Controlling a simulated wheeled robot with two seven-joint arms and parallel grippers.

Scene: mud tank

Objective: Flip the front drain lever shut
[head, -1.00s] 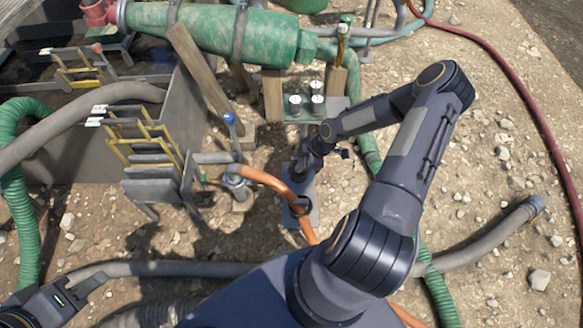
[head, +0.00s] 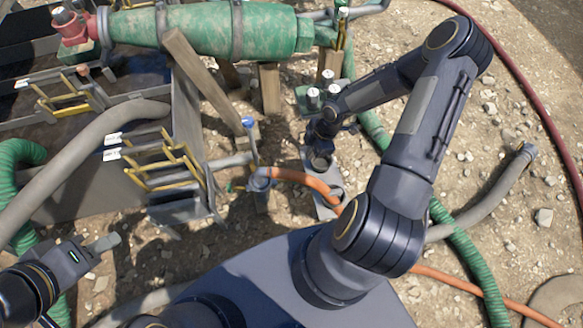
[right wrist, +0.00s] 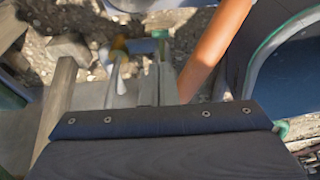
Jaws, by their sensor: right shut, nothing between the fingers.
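The drain lever has a blue knob (head: 248,122) on a thin shaft. It stands roughly upright over the drain pipe (head: 232,160) at the tank's side. An orange hose (head: 300,178) leads away from the pipe's coupling. My right gripper (head: 322,150) is to the right of the lever, apart from it, mostly hidden by its own wrist. In the right wrist view my fingers (right wrist: 150,88) are shut and empty, with the orange hose (right wrist: 215,45) beside them. My left gripper (head: 105,243) is at the lower left, away from the lever; its jaw opening is unclear.
The grey tank (head: 187,115) with yellow-railed steps (head: 160,165) is at the left. A green cylinder (head: 200,28) lies above on wooden props (head: 268,88). Grey and green hoses (head: 455,250) cross the stony ground. Open gravel lies at the right.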

